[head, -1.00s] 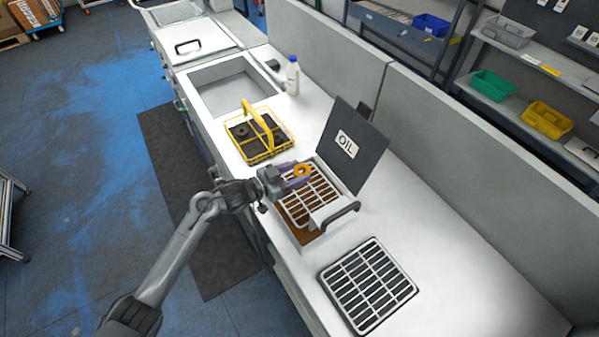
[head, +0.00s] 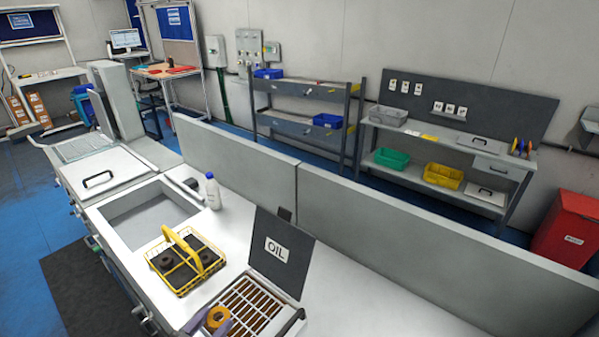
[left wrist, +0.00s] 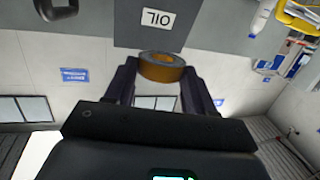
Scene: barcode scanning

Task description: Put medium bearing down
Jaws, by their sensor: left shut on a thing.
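An orange ring-shaped bearing (head: 218,317) is held between the fingers of my left gripper (head: 206,320), at the bottom edge of the head view. In the left wrist view the bearing (left wrist: 161,67) sits between the two fingertips of the left gripper (left wrist: 158,80), with its open hole showing. The gripper is over the left side of the oil tray's grid (head: 252,303). The tray's dark lid (head: 300,262), marked OIL, stands open behind. Most of the left arm is cut off in the head view. My right gripper is not in view.
A yellow wire basket (head: 168,246) with dark round parts stands left of the oil tray. A white bottle (head: 212,190) and a sink basin (head: 150,210) lie farther back. The bench (head: 370,318) right of the tray is clear. A grey partition (head: 380,215) runs behind it.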

